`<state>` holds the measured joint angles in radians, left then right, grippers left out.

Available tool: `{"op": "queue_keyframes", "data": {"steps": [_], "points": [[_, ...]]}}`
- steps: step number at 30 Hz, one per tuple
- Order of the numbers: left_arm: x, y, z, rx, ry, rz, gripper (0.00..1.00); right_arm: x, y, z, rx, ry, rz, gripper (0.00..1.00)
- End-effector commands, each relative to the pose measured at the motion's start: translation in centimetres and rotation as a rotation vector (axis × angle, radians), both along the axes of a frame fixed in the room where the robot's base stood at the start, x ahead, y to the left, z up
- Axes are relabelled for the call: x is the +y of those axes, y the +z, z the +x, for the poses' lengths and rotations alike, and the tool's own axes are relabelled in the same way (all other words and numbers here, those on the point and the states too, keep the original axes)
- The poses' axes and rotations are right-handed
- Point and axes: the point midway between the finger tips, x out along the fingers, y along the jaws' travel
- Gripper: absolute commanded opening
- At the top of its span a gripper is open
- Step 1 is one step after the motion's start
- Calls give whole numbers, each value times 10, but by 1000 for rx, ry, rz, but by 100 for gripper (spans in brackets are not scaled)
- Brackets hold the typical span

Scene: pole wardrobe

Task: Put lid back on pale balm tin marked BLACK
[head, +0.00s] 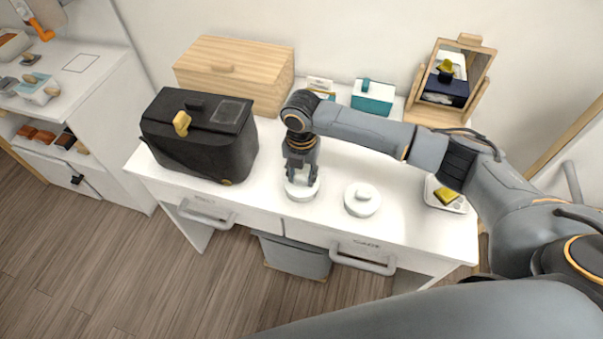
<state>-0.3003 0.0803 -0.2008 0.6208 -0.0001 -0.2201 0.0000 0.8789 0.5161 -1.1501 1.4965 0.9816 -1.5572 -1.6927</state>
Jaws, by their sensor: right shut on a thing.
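My right gripper (300,177) points straight down over the front middle of the white vanity table. Its fingers are shut on the upper middle of a round white piece, which looks like the lid of a pale balm tin (301,192). The fingers hide most of its top, and I cannot tell whether lid and tin touch. A second pale round tin (362,203), with a knobbed lid on it, stands apart to the right. No BLACK marking is readable on either. My left gripper is not in view.
A black case (203,145) stands left of the gripper, with a wooden box (232,67) behind. A teal and white box (373,97) and a tilted mirror (452,75) stand at the back. A white dish (446,206) with a yellow item lies right. The table's front edge is close.

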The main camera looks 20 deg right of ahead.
Motion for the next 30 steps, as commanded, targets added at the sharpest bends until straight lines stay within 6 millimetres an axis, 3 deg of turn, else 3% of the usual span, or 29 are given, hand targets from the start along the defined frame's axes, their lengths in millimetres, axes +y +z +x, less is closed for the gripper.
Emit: {"op": "queue_keyframes", "data": {"steps": [30], "points": [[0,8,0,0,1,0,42,0,0,0,0,0,0,18]]}}
